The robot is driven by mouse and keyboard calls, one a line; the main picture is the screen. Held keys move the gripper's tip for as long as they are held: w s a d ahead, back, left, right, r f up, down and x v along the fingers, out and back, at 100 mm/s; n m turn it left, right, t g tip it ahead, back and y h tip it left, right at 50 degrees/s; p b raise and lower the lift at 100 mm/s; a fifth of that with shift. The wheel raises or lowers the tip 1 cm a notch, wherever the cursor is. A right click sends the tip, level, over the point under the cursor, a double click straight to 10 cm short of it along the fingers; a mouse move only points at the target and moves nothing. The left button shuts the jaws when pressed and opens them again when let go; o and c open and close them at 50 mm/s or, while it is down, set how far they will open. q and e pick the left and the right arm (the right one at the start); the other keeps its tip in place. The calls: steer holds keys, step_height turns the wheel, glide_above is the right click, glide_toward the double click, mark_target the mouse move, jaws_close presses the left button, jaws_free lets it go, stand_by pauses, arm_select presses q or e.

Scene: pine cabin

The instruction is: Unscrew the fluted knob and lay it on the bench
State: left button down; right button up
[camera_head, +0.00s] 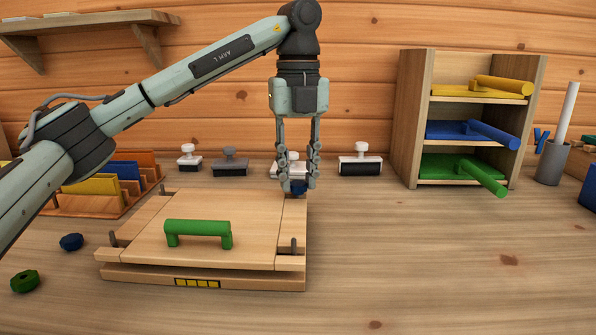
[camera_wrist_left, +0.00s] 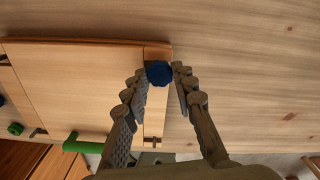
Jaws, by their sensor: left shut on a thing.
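A wooden press (camera_head: 200,272) with a green handle (camera_head: 198,228) on its top board stands on the bench (camera_head: 430,270). My left gripper (camera_head: 299,186) points down over its back right corner, shut on a dark blue fluted knob (camera_head: 299,188). The wrist view shows the knob (camera_wrist_left: 159,73) between the fingertips (camera_wrist_left: 160,72). Whether the knob is still on a bolt is hidden. Bare bolts stand at the front left (camera_head: 113,239) and front right (camera_head: 293,246) corners. Another blue knob (camera_head: 71,242) and a green knob (camera_head: 25,281) lie on the bench at left. My right gripper is out of view.
Several stamps (camera_head: 230,162) stand behind the press. A shelf unit (camera_head: 405,120) with coloured pieces and a grey cup (camera_head: 552,165) are at back right. A file rack (camera_head: 145,190) is behind my left arm. The bench right of the press is clear.

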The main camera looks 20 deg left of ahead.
mark_target(298, 186)
arm_select(q)
steer(key=n, duration=0.4)
steer(key=shift+n, duration=0.4)
steer(key=shift+r+p, duration=2.4)
steer(key=shift+r, duration=0.25)
steer(key=shift+f, duration=0.1)
